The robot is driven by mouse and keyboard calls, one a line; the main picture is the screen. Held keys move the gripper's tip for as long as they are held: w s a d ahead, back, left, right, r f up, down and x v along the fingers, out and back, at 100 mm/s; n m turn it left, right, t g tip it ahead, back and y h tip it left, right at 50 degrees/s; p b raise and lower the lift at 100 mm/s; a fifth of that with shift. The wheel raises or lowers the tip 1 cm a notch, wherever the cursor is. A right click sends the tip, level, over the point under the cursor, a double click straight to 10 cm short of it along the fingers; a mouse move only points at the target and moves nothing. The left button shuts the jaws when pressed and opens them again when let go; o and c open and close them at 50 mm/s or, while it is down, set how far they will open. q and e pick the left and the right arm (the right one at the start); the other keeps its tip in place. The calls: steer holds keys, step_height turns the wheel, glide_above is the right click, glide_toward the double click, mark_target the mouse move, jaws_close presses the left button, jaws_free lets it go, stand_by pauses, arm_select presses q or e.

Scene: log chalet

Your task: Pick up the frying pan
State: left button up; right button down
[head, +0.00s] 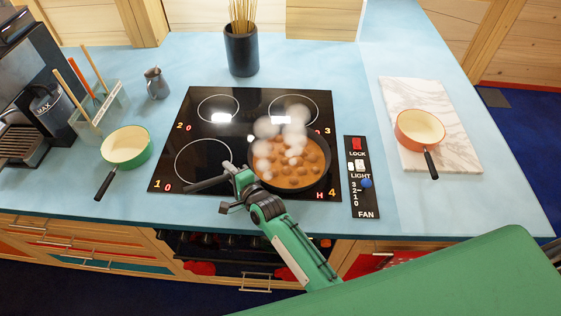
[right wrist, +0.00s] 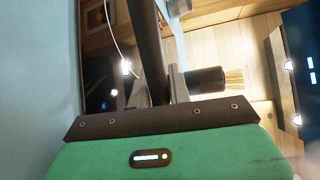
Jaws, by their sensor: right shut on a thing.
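The dark frying pan (head: 325,180) is on the lower-right burner of the black hob, marked 4. It holds brown sauce with several round pieces, and white steam puffs hide part of its far side. Its dark handle (head: 205,184) points left across the front of the hob. My right gripper (head: 230,172) is shut on the handle. In the right wrist view the dark handle (right wrist: 148,45) runs up from between the fingers. I cannot tell whether the pan touches the glass. My left gripper is not in view.
A green saucepan (head: 126,147) stands left of the hob (head: 200,132), and an orange saucepan (head: 420,128) on a marble board (head: 465,150) at right. A dark pot of sticks (head: 241,52) stands behind. A control panel (head: 361,190) lies just right of the pan.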

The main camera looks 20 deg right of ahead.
stand_by(0.7)
steer(key=shift+r, duration=0.15)
step_height(320, 180, up, 10)
steer(key=p, duration=0.9)
steer(key=shift+w, duration=0.1)
stand_by(0.4)
